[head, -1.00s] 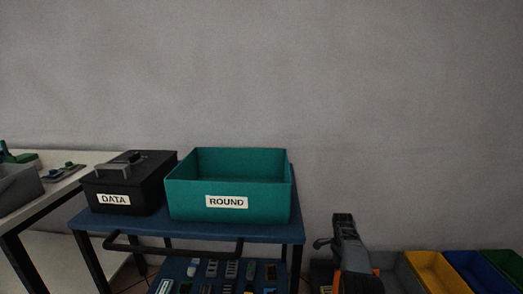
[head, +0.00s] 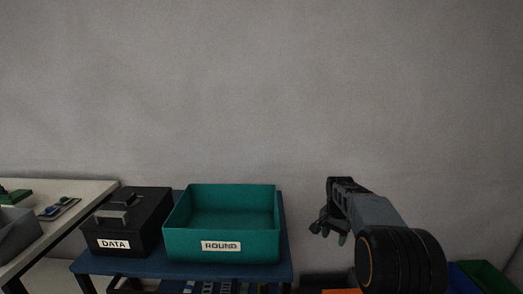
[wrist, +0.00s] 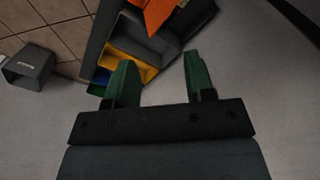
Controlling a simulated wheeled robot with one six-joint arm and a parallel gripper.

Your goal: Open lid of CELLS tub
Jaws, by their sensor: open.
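No tub with a readable CELLS label shows in either view. In the wrist view, a dark grey box (wrist: 28,68) with a small unreadable label stands at the left on the tiled floor; I cannot tell whether it is the CELLS tub. My gripper (wrist: 160,78) is open and empty, its two green fingers apart. In the head view my gripper (head: 332,232) is raised in front of the wall, to the right of the teal ROUND bin (head: 222,246), touching nothing I can see.
A black lidded DATA box (head: 126,222) with a handle stands beside the ROUND bin on a blue cart (head: 180,267). A pale table (head: 75,208) is at the left. Yellow (wrist: 128,61), blue and green bins lie below my gripper, near an orange part (wrist: 155,12).

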